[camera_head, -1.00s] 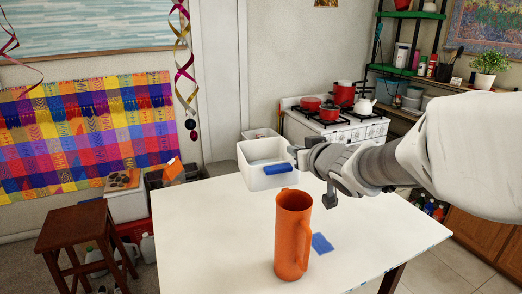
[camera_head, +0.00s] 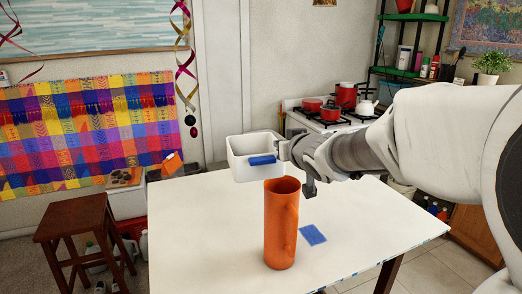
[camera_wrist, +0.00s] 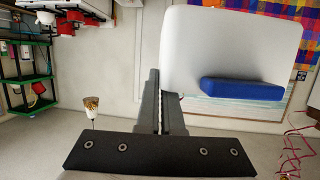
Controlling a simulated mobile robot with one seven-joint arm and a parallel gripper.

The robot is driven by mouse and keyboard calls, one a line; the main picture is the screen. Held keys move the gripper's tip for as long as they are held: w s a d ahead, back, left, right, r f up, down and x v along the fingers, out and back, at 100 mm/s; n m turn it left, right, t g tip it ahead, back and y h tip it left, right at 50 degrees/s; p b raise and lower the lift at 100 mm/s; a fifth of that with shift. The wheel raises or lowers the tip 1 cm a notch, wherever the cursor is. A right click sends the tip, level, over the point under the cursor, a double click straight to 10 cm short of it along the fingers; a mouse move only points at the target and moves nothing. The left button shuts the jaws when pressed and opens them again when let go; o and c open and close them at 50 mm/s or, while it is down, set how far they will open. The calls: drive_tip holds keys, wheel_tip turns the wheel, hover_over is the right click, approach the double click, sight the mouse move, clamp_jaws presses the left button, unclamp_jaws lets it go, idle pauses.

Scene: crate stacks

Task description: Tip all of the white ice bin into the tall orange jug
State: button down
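The white ice bin (camera_head: 240,171) has a blue grip (camera_head: 262,160) on its front and hangs in the air over the table's far edge, roughly upright. My gripper (camera_head: 287,150) is shut on its right side. In the wrist view my gripper (camera_wrist: 168,104) is closed at the edge of the bin (camera_wrist: 225,45), whose blue grip (camera_wrist: 242,90) shows. The bin's contents are not clear now. The tall orange jug (camera_head: 281,228) stands upright on the table, open at the top, handle to the right. In the picture the bin is above and slightly left of the jug, apparently behind it.
The white table (camera_head: 195,230) is mostly clear. A flat blue piece (camera_head: 313,234) lies right of the jug. A brown wooden stool (camera_head: 72,220) stands left of the table. A stove (camera_head: 300,118) with red pots stands behind, and shelves (camera_head: 408,72) stand at the back right.

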drive_tip(key=shift+a, duration=0.1)
drive_tip(key=shift+r, duration=0.15)
drive_tip(key=shift+r+m+y+p, duration=0.2)
drive_tip(key=shift+m+y+p, duration=0.15)
drive_tip(key=shift+p, duration=0.85)
drive_tip(key=m+p, duration=0.1)
drive_tip(key=p, duration=0.1)
drive_tip(key=m+y+p, duration=0.1)
drive_tip(key=p, duration=0.1)
drive_tip(key=shift+r+p, duration=0.25)
drive_tip(key=shift+p, duration=0.1)
drive_tip(key=shift+f+m+b, duration=0.25)
drive_tip(key=shift+f+b, duration=0.1)
drive_tip(key=shift+f, duration=0.25)
drive_tip(key=shift+f+m+y+b, duration=0.35)
drive_tip(key=shift+f+m+b, duration=0.25)
drive_tip(key=shift+f, duration=0.85)
drive_tip(key=shift+f+m+y+b, duration=0.35)
drive_tip(key=shift+f+m, duration=0.35)
drive_tip(key=shift+f, duration=0.7)
drive_tip(key=shift+r, duration=0.1)
drive_tip(key=shift+m+y+p, duration=0.45)
drive_tip(key=shift+m+p, duration=0.85)
drive_tip(key=shift+p, duration=0.7)
